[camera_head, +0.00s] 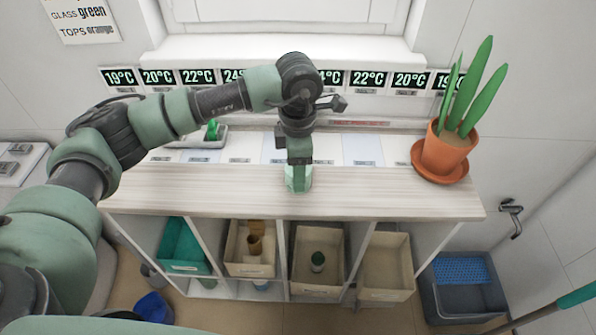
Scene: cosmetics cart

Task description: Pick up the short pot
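A short pale green pot (298,184) stands on the wooden counter, near its middle. My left arm reaches in from the left, and my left gripper (298,163) points down directly over the pot. The gripper hides the pot's upper part. I cannot tell whether the fingers are open around it or shut on it. The pot appears to rest on the counter. My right gripper is not in view.
A terracotta pot (446,148) with a tall plant stands at the counter's right end. A tray (206,143) with a green item sits at the back left. Bins, including a beige one (388,262), fill the shelves below. The counter's right-centre is clear.

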